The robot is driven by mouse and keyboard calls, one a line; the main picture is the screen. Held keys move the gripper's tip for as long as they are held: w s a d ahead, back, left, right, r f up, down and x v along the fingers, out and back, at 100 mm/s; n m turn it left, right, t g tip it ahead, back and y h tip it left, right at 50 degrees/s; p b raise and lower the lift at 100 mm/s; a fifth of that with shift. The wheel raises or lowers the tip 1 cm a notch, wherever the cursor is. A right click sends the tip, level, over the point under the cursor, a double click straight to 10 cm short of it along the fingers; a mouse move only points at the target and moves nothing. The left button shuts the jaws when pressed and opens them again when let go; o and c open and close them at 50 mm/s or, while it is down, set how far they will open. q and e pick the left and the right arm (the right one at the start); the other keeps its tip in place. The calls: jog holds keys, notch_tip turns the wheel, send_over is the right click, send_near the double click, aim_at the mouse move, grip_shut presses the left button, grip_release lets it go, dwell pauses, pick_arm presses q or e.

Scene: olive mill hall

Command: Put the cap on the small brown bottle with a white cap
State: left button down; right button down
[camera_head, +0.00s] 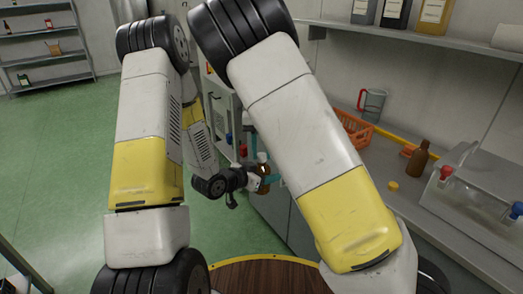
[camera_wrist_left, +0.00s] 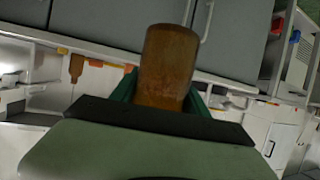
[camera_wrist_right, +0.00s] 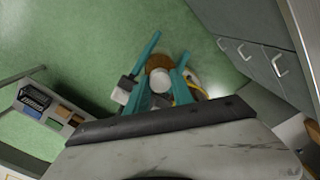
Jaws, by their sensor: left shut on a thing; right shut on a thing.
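My left gripper (camera_head: 268,180) is shut on the small brown bottle (camera_head: 263,187), held in front of the counter cabinets. The bottle fills the middle of the left wrist view (camera_wrist_left: 168,65) between the green fingers. My right gripper (camera_wrist_right: 162,72) is shut on the white cap (camera_wrist_right: 160,80). In the right wrist view, brown shows just behind the cap. In the head view the white cap (camera_head: 262,157) is right above the bottle, in line with it. I cannot tell whether the cap touches the neck. My right arm hides most of the right gripper in the head view.
Another brown bottle (camera_head: 417,160) stands on the counter near a yellow cap (camera_head: 393,185). An orange basket (camera_head: 355,130), a clear jug (camera_head: 372,104) and a grey machine (camera_head: 478,195) also occupy the counter. Cabinets stand close beside the grippers; green floor is open at left.

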jog(key=c, duration=1.1)
grip_release()
jog(key=shift+s+d+f, duration=0.1)
jog(key=shift+d+f, duration=0.1)
jog(key=shift+d, duration=0.05)
jog(key=shift+r, duration=0.1)
jog(key=shift+r, duration=2.25)
jog(key=shift+c, duration=0.3)
